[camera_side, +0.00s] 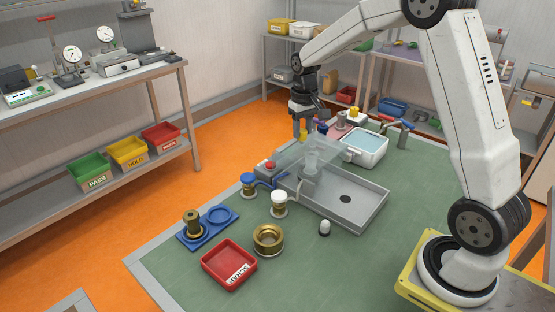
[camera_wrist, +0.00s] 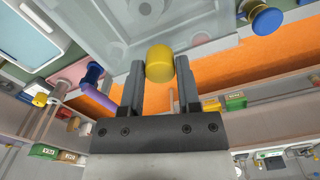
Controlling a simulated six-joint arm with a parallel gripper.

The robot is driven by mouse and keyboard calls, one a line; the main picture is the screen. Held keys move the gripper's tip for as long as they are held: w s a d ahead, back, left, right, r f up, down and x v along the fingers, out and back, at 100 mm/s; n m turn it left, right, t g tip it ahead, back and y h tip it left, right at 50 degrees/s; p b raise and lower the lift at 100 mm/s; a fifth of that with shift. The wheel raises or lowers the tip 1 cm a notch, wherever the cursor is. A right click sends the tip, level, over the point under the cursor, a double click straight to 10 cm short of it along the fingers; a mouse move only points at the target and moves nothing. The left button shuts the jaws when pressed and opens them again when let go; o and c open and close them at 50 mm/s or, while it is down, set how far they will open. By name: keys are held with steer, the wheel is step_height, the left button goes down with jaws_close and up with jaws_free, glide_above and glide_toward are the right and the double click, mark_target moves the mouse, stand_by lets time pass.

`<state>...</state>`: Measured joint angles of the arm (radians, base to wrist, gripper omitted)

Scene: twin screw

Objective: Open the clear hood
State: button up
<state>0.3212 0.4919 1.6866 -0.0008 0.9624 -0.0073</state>
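The clear hood (camera_side: 316,147) stands over the grey metal tray (camera_side: 345,197) in the side view, with a pale fixture visible through it. In the wrist view the see-through hood (camera_wrist: 130,22) fills the top of the picture. A yellow knob (camera_wrist: 160,62) is at the hood's near edge, between my fingertips. In the side view my gripper (camera_side: 303,128) points down at the far edge of the hood.
A red button box (camera_side: 267,170) and a blue-topped post (camera_side: 248,183) stand left of the hood. A white-topped post (camera_side: 279,203), brass ring (camera_side: 268,239) and red scrap tray (camera_side: 229,264) are in front. A white bin (camera_side: 365,148) stands close on the right.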

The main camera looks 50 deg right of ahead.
jaws_close()
steer(key=shift+r, duration=0.1)
stand_by(1.0)
